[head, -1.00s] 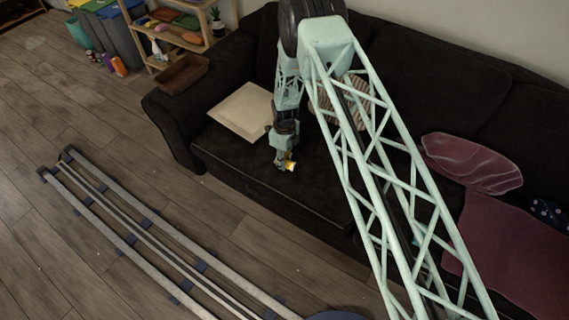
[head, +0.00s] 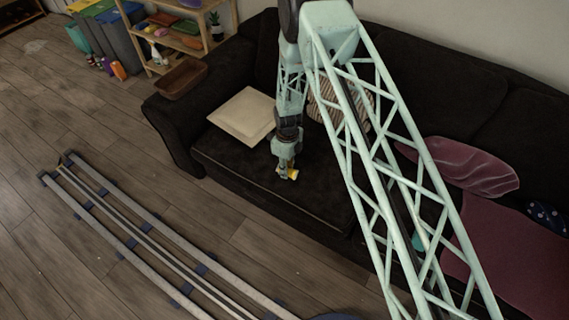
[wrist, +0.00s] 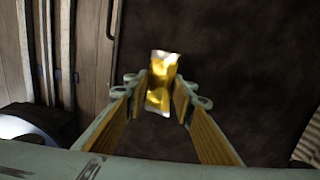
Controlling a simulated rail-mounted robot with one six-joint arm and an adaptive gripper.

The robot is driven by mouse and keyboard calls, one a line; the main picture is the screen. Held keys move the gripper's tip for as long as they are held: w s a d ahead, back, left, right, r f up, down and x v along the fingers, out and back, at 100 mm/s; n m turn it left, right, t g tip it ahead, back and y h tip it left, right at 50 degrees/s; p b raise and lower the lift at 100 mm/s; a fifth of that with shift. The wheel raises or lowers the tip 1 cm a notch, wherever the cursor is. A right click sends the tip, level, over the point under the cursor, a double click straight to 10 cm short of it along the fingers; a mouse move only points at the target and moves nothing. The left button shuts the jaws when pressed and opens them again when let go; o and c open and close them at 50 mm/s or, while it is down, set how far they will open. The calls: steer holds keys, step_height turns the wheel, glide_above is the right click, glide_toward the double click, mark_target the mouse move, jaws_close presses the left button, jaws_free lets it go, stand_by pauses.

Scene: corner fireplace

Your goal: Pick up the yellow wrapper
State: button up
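The yellow wrapper (head: 293,174) is a small shiny packet with pale ends, over the seat of the dark sofa (head: 330,208). In the wrist view the wrapper (wrist: 161,84) stands between my two fingertips, its long side running away from me. My gripper (head: 286,172) points down at the sofa seat in the head view. In the wrist view my fingers (wrist: 161,92) flank the wrapper closely on both sides. I cannot tell whether both pads press on it, or whether it touches the seat.
A beige cushion (head: 243,117) lies to the left on the sofa, and a striped cushion (head: 325,112) is partly behind my arm. A maroon cushion (head: 470,168) and blanket (head: 500,245) lie to the right. A brown tray (head: 182,78) rests on the sofa's left arm.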

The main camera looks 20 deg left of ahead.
steer(key=s+d, duration=0.2)
steer(key=s, duration=0.1)
steer(key=s+d, duration=0.2)
steer(key=s, duration=0.1)
steer(key=s+d+r+p, duration=0.1)
steer(key=s+d, duration=0.1)
steer(key=s, duration=0.1)
